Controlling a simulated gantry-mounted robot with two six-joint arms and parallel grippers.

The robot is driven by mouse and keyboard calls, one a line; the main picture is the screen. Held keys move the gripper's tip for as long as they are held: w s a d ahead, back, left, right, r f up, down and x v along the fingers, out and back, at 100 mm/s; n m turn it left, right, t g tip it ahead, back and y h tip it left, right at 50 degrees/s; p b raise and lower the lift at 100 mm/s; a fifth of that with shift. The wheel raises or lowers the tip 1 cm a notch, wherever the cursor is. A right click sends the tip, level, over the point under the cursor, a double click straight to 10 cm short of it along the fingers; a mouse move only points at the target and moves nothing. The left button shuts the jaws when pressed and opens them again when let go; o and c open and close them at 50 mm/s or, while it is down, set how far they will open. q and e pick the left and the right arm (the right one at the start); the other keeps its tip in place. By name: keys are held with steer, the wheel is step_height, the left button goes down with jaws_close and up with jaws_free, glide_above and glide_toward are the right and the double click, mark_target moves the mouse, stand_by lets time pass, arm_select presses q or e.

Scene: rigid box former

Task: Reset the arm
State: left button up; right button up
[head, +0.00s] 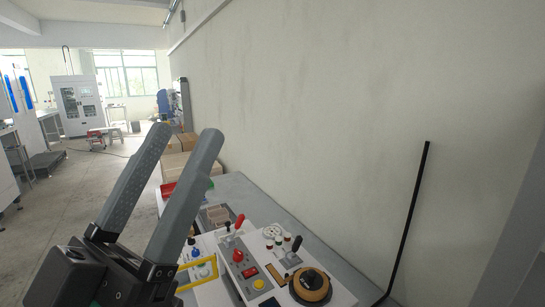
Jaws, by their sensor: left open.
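My left gripper (186,134) shows large in the lower left of the head view. Its two long grey fingers point up and stand apart, with nothing between them. It is raised in front of the table, and it hides part of the table's left side. My right gripper is not in view.
A grey table (237,188) runs along the wall. On it are a control panel (250,271) with levers and buttons, a round black-and-orange part (311,286) and a yellow frame (198,273). Cardboard boxes (172,163) stand behind. A thin black pole (413,215) rises at right.

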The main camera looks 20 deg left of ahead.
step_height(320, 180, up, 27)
steer(key=p, duration=2.5)
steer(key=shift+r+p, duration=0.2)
steer(key=shift+p, duration=0.15)
